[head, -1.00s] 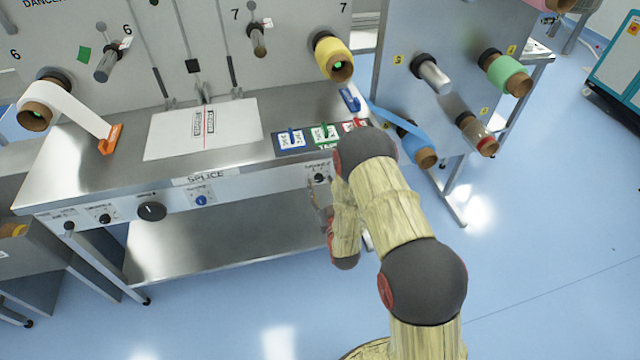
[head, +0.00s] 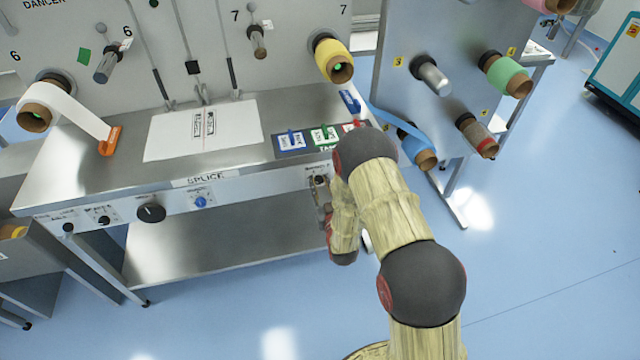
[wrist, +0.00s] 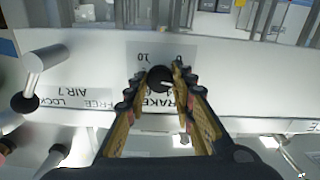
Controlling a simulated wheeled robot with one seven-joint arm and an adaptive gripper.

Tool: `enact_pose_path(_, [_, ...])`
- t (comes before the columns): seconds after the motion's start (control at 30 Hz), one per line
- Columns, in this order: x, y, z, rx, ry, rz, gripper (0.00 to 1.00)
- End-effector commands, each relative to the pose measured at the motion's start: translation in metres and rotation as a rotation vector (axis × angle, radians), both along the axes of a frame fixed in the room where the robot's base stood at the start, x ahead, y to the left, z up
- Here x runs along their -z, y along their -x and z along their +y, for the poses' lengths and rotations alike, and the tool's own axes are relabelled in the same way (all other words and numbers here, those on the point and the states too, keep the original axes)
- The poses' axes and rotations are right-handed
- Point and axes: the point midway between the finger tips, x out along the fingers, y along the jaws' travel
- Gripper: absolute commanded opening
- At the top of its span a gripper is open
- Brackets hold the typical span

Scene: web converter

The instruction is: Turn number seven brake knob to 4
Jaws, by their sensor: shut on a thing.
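The black brake knob (wrist: 159,76) sits on the white front panel (wrist: 215,96), between my gripper's fingertips in the wrist view. My gripper (wrist: 160,82) is shut on it, one finger on each side. The knob's label (wrist: 138,56) reads upside down; "10" shows on its left, but most other scale marks are hidden by the fingers and knob. A small light mark shows on the knob, but the exact setting cannot be read. In the head view my gripper (head: 322,194) is at the right end of the SPLICE table's front panel, partly hidden by my arm.
A silver lever (wrist: 45,60) with a black base and an AIR 7 LOCK/FREE label is left of the knob in the wrist view. Other knobs, including a large black one (head: 151,212) and a blue one (head: 201,202), line the panel. Open floor lies in front.

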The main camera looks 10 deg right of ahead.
Motion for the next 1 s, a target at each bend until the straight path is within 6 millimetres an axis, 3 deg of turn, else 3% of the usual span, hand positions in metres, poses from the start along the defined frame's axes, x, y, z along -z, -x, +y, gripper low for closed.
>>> enact_pose_path(0.23, [0.0001, 0.0001, 0.0001, 0.000, 0.000, 0.000, 0.00])
enact_pose_path(0.57, [0.0010, 0.0003, 0.0001, 0.000, -0.042, 0.001, 0.00])
enact_pose_path(1.0, [0.0016, -0.0001, -0.0006, 0.000, -0.364, -0.001, 0.00])
